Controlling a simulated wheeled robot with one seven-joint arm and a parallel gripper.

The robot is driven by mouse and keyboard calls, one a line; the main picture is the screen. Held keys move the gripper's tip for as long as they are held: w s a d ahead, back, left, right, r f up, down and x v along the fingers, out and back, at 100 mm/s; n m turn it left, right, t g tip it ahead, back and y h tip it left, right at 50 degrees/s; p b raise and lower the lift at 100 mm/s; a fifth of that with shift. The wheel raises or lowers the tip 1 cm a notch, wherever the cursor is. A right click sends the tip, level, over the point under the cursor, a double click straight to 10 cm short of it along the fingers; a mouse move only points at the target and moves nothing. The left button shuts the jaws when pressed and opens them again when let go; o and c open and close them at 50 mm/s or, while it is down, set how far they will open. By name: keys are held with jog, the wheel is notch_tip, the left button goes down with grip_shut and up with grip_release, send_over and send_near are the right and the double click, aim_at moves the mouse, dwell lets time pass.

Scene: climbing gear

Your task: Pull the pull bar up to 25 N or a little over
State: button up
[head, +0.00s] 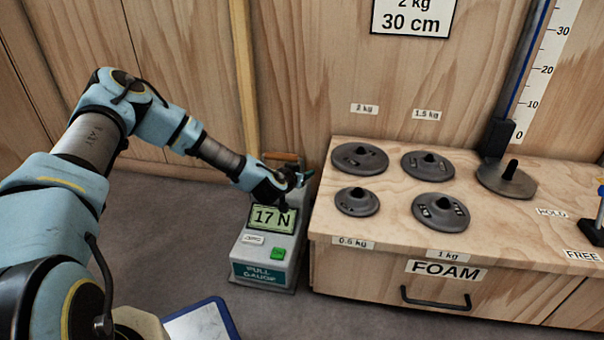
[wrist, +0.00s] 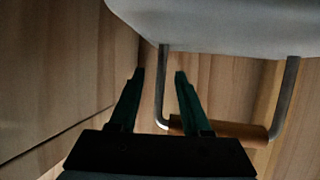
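The pull gauge (head: 270,265) is a grey box on the floor beside the wooden bench. Its display (head: 272,218) reads 17 N. The pull bar (head: 279,156) is a wooden roll at the top of the gauge, partly hidden by my gripper (head: 290,182). In the wrist view the pull bar (wrist: 240,129) hangs between two metal legs. My gripper (wrist: 158,73) has its two dark green fingers apart. The left metal leg shows between them, and the right finger overlaps the left part of the bar. I cannot tell whether a finger touches the bar.
The bench (head: 390,225) stands right of the gauge, with several dark weights (head: 358,201) on top. A FOAM drawer (head: 440,290) is in its front. A wooden wall is behind. A blue-edged panel (head: 200,322) lies at the bottom. Floor is clear left of the gauge.

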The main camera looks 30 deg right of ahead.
grip_shut()
dwell(1.2)
jog(key=shift+d+r+p, duration=0.1)
jog(key=shift+r+p, duration=2.45)
jog(key=shift+r, duration=0.5)
dwell(1.3)
jog(key=shift+f, duration=0.1)
jog(key=shift+w+f+b, duration=0.1)
jog(key=shift+f+b, duration=1.55)
jog(key=shift+f, duration=0.9)
jog(key=shift+o, duration=0.3)
grip_release()
jog(key=shift+f, duration=0.2)
